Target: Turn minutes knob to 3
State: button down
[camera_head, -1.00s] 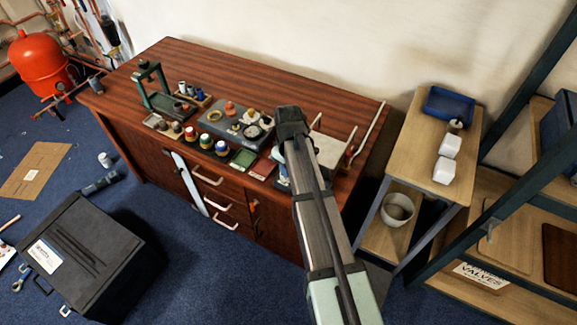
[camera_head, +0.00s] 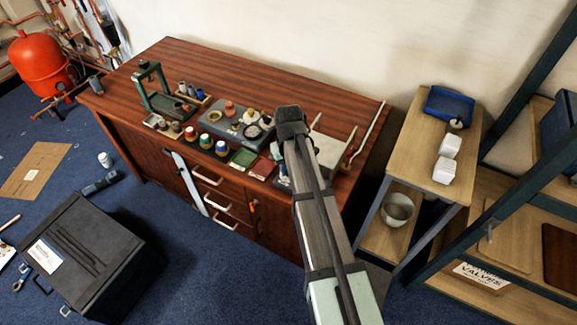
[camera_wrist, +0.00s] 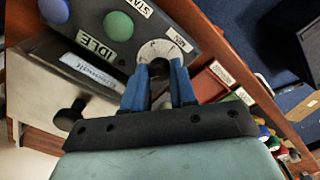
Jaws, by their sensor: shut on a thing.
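The minutes knob sits on a white dial (camera_wrist: 160,46) with dark marks, beside a "MIN" label (camera_wrist: 183,38), in the wrist view. My gripper (camera_wrist: 160,66) has its two blue fingers at the dial and is shut on the knob. The fingers hide most of the knob, so its exact setting cannot be read. The grey control panel (camera_wrist: 85,30) also carries a green button (camera_wrist: 118,25), a blue button (camera_wrist: 54,10) and a sign reading "IDLE" (camera_wrist: 96,46). In the head view my arm covers most of this panel.
The panel stands at the front right of the wooden workbench (camera_head: 215,65). A wooden side table (camera_head: 478,110) with a blue tray (camera_head: 448,102) stands to the right.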

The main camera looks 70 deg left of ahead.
jog(key=m, duration=0.4)
jog(key=shift+m, duration=0.3)
jog(key=m, duration=0.3)
jog(key=shift+m, duration=0.3)
jog(key=m, duration=1)
jog(key=shift+m, duration=0.4)
jog(key=m, duration=0.3)
jog(key=shift+m, duration=0.3)
jog(key=m, duration=0.3)
jog(key=shift+m, duration=2.2)
